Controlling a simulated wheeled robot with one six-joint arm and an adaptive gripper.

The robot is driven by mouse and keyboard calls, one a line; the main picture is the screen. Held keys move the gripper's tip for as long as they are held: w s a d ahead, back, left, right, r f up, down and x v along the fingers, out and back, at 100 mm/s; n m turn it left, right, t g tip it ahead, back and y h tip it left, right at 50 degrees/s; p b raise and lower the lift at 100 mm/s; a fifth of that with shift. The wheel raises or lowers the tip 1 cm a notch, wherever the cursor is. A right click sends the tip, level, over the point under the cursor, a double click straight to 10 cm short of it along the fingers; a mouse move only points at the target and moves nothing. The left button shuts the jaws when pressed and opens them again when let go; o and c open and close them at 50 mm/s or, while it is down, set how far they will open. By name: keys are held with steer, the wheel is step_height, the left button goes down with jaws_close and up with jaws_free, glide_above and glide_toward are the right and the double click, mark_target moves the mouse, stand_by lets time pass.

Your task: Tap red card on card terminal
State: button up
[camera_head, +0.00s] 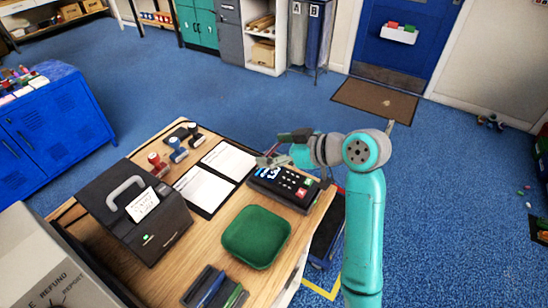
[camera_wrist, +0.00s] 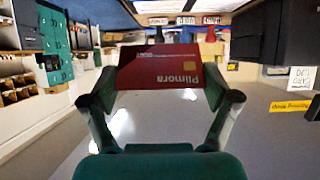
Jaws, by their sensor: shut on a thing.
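My gripper (camera_head: 268,159) is at the far edge of the desk, over the far side of the card terminal (camera_head: 299,190). In the wrist view my gripper (camera_wrist: 160,85) is shut on the red card (camera_wrist: 150,70), which has a gold chip and pale lettering. The card juts out beyond the fingers. In the head view the card is too small to make out clearly. The terminal is dark, with a lit screen, pale keys and a green key. I cannot tell whether the card touches it.
A green tray (camera_head: 256,238) sits in front of the terminal. Clipboards with paper (camera_head: 203,190), stamps (camera_head: 178,150) and a black box with a handle (camera_head: 140,215) stand to the left. A pen tray (camera_head: 214,290) lies at the front.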

step_height(320, 180, up, 6)
stand_by(0.4)
steer(key=shift+o, duration=0.4)
